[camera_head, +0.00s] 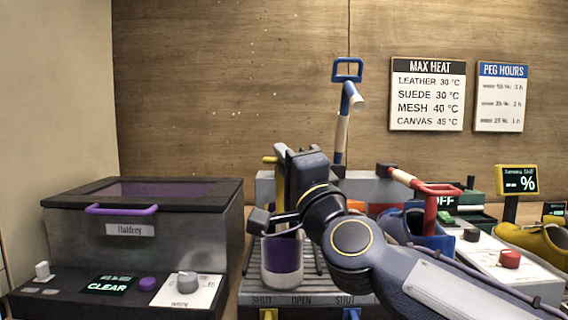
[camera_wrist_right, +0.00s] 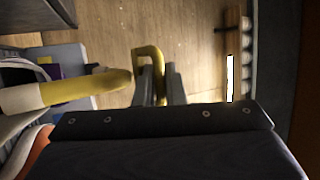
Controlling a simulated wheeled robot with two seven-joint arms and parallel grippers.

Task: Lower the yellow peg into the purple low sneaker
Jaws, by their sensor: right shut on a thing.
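The purple low sneaker (camera_head: 284,258) stands on the slatted grey rack, below my right gripper, with its upper part partly covered by my arm. My right gripper (camera_head: 279,160) is above the sneaker at the end of the arm reaching in from the right. It is shut on the yellow peg, whose yellow end (camera_head: 269,160) sticks out left of it. In the right wrist view the fingers (camera_wrist_right: 160,85) close on the peg's yellow loop handle (camera_wrist_right: 148,52). The yellow and cream shaft (camera_wrist_right: 70,90) runs left. Whether its tip touches the sneaker is hidden. My left gripper is not in view.
A dark box with a purple handle (camera_head: 121,209) stands at the left. A blue-handled peg (camera_head: 342,120) stands behind the rack. A red-handled peg (camera_head: 420,184) is by a blue shoe (camera_head: 430,237) at the right. A yellow shoe (camera_head: 540,239) sits farther right.

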